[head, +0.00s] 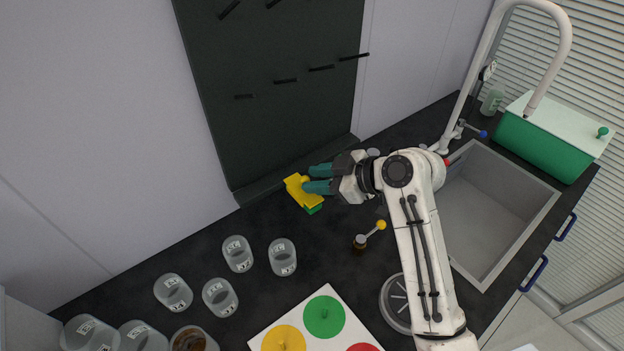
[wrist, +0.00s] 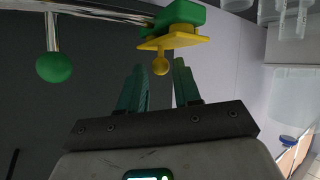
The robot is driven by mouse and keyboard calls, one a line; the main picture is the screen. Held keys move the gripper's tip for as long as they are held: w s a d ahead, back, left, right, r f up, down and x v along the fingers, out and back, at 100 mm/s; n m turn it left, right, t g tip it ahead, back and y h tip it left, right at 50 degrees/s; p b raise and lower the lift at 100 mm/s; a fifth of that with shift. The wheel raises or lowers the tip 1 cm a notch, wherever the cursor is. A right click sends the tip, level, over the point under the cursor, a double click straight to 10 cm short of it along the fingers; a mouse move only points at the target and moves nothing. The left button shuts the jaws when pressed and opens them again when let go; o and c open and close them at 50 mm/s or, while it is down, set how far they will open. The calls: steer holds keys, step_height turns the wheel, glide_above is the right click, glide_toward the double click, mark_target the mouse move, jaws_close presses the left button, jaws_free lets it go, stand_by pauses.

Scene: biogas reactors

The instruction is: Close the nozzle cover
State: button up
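A yellow plate with a small ball knob, which looks like the nozzle cover (head: 301,191), sits on a green block (head: 314,209) near the wall side of the dark counter. In the wrist view the yellow plate (wrist: 174,41) is against the green block (wrist: 181,13), and its yellow ball knob (wrist: 160,66) points toward me. My gripper (head: 312,178) has teal fingers set apart and holds nothing. In the wrist view the gripper (wrist: 159,68) has its fingertips either side of the knob, close to it; contact cannot be told. The nozzle opening is not visible.
A metal pipe with a green ball handle (wrist: 54,67) is beside the block. A yellow-knobbed valve (head: 380,226), several clear jars (head: 220,297) and a white panel with coloured discs (head: 324,316) stand on the counter. A sink (head: 490,215) is at right; a dark pegboard (head: 280,90) rises behind.

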steer(key=b+v, duration=0.1)
steer(key=v, duration=0.8)
steer(key=shift+b, duration=0.35)
